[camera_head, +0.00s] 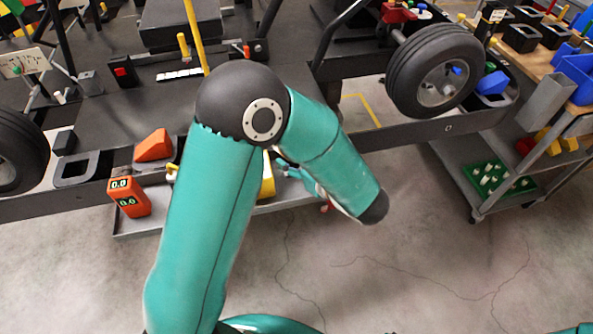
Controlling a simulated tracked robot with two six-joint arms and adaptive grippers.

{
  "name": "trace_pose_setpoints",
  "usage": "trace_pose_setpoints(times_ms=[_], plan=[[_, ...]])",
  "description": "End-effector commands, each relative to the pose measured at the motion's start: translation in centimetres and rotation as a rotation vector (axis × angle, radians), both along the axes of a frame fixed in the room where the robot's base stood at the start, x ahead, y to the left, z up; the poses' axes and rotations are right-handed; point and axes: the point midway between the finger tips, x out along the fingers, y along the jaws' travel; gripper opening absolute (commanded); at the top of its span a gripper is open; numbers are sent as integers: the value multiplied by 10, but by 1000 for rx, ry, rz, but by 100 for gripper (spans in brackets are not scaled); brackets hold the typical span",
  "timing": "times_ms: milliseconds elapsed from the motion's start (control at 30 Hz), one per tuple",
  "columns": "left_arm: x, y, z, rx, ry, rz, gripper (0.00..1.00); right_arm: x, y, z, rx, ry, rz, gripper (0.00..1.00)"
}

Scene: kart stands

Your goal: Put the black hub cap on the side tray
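I cannot make out the black hub cap for certain. The right kart wheel (436,72) shows a grey rim with a blue piece at its middle. A low grey tray (139,226) shows along the kart's near side, largely hidden by my teal arm; I cannot tell whether it is the side tray. That arm rises from the bottom, bends at a black elbow and slopes down to the right.
An orange meter (129,197) and an orange wedge (154,145) are at the left. A grey cart (480,206) with a green tray (499,180) of white pieces stands right. A wooden bench (543,64) holds blue and black bins. The floor below the kart is clear.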

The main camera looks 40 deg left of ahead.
Motion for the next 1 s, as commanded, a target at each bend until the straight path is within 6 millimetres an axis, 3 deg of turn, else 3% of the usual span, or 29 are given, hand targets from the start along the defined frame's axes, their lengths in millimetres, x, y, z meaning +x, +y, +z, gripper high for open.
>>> trace_pose_setpoints(times_ms=[300, 567, 600, 633, 1000], plan=[[-1, 0, -39, 0, 5, 0, 25, 0, 0, -1, 0, 0, 0, 79], [-1, 0, -44, -3, 3, 1, 25, 0, 0, -2, 0, 0, 0, 79], [-1, 0, -44, -4, 4, 1, 60, 0, 0, -2, 0, 0, 0, 79], [-1, 0, -44, -4, 4, 1, 64, 0, 0, -2, 0, 0, 0, 79], [-1, -2, -41, -2, 1, 0, 64, 0, 0, -2, 0, 0, 0, 79]])
